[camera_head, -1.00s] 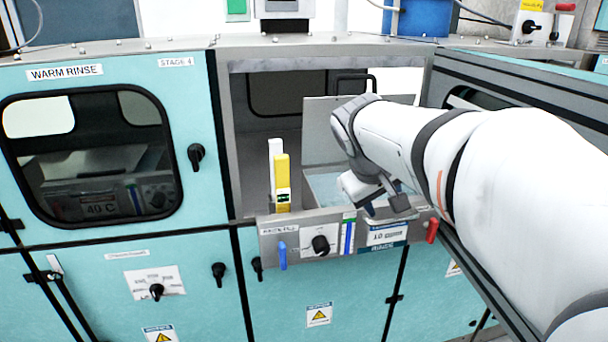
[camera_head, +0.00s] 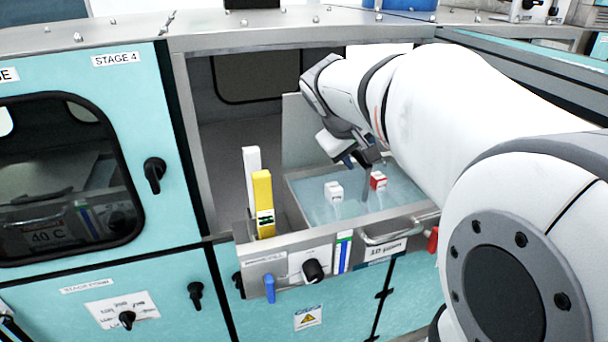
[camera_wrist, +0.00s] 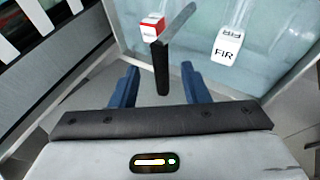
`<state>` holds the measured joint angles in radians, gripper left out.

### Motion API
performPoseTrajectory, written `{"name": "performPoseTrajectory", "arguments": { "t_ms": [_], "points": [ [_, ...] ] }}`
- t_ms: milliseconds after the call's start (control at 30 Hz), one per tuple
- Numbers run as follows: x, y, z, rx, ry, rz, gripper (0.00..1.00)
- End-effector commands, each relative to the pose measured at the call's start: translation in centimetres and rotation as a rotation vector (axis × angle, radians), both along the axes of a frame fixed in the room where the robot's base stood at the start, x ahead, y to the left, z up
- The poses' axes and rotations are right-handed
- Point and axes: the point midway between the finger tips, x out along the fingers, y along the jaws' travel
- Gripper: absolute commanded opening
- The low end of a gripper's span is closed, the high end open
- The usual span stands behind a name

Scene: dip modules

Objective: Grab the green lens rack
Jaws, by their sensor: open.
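No green lens rack can be made out in either view. My gripper (camera_head: 362,160) is over the right part of an open water-filled tank (camera_head: 300,212). In the wrist view, my gripper's two blue fingers (camera_wrist: 160,80) are apart with nothing clamped between them. A dark upright bar with a grey crosspiece (camera_wrist: 162,66) shows between and beyond the fingertips; I cannot tell what it belongs to. A red-and-white block (camera_head: 378,181) and a white block (camera_head: 334,190) are at the tank; the white one reads "FIR" in the wrist view (camera_wrist: 227,47).
A yellow upright piece with a green label (camera_head: 263,200) and a white one (camera_head: 250,165) stand at the tank's left. The front panel has a black knob (camera_head: 312,270), a blue lever (camera_head: 269,288) and a metal handle (camera_head: 392,232). Teal cabinets flank the opening.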

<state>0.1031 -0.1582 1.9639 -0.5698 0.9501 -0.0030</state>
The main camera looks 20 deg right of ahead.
Motion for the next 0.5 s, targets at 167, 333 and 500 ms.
{"name": "performPoseTrajectory", "arguments": {
  "t_ms": [167, 333, 500],
  "points": [
    [1.4, -1.0, -1.6, 0.001, 0.005, 0.001, 0.41],
    [2.4, -2.0, -3.5, 0.001, 0.002, 0.002, 0.41],
    [2.6, -2.2, -4.1, 0.0, -0.001, 0.003, 0.41]
  ]
}}
